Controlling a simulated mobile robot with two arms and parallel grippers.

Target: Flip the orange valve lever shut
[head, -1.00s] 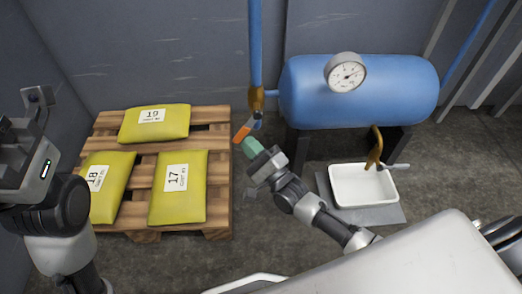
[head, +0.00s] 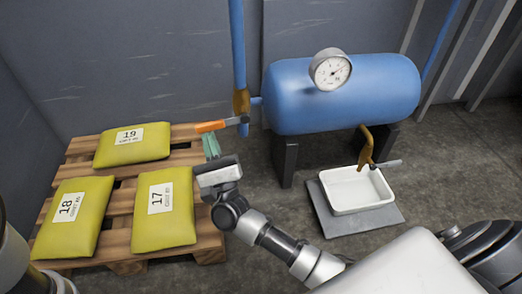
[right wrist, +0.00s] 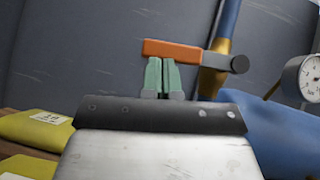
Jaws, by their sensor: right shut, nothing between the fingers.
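The orange valve lever (head: 211,127) sticks out to the left from the brass valve (head: 241,102) on the blue vertical pipe (head: 237,50), lying nearly level across the pipe. In the right wrist view the orange lever (right wrist: 174,50) is just above and beyond my fingertips. My right gripper (head: 211,146) has green fingers pressed together and empty, right under the lever in the head view. The fingers (right wrist: 162,73) show shut in the right wrist view too. I cannot tell whether they touch the lever. My left gripper is out of frame.
A blue tank (head: 345,95) with a round gauge (head: 331,70) stands right of the pipe. Below its brass tap (head: 366,148) is a white tray (head: 358,207) on a grey mat. A wooden pallet (head: 118,228) with yellow sacks (head: 165,231) lies at left.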

